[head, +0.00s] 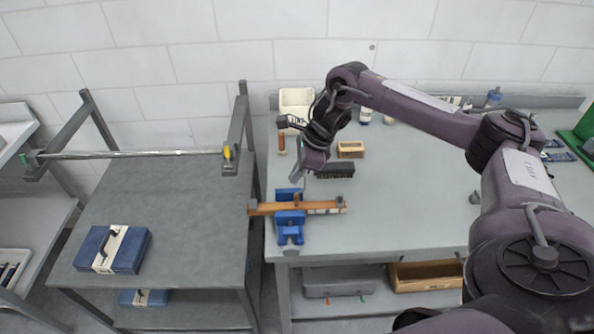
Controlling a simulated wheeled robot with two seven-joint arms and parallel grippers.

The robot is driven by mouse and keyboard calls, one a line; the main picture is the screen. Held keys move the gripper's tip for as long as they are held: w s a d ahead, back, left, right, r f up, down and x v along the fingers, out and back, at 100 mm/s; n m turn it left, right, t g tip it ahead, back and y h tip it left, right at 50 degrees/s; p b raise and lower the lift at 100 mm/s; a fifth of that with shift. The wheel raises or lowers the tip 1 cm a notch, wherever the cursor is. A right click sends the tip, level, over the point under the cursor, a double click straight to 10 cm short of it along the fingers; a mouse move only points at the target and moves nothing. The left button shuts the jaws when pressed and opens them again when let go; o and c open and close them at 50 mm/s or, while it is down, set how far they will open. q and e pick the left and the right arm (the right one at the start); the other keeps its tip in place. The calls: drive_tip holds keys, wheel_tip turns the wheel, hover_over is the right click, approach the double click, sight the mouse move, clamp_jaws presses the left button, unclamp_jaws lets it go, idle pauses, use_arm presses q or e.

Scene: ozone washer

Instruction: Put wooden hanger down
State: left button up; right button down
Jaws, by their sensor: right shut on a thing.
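My right gripper (296,179) reaches down from above at the middle of the bar and is shut on the hanger; the exact contact is small and hard to see. From this view I cannot tell whether the bar rests on the vise or hangs just above it. My left gripper is out of view.
A dark brush-like block (335,170), a wooden box (350,149) and a white bin (296,102) stand behind on the workbench (410,200). Left is a grey cart (190,220) with a metal rail (130,154) and a blue case (125,250). The workbench's middle is clear.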

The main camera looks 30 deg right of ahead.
drive_tip(key=shift+f, duration=0.15)
drive_tip(key=c, duration=1.6)
unclamp_jaws()
drive_tip(key=shift+r, duration=0.3)
drive_tip(key=b+v, duration=0.2)
drive_tip(key=v, duration=0.2)
drive_tip(key=shift+d+r+b, duration=0.15)
drive_tip(key=shift+r+b, duration=0.1)
drive_tip(key=shift+b, duration=0.05)
drive_tip(key=p+v, duration=0.3)
drive_tip(key=v, duration=0.4)
drive_tip(key=shift+p, duration=0.35)
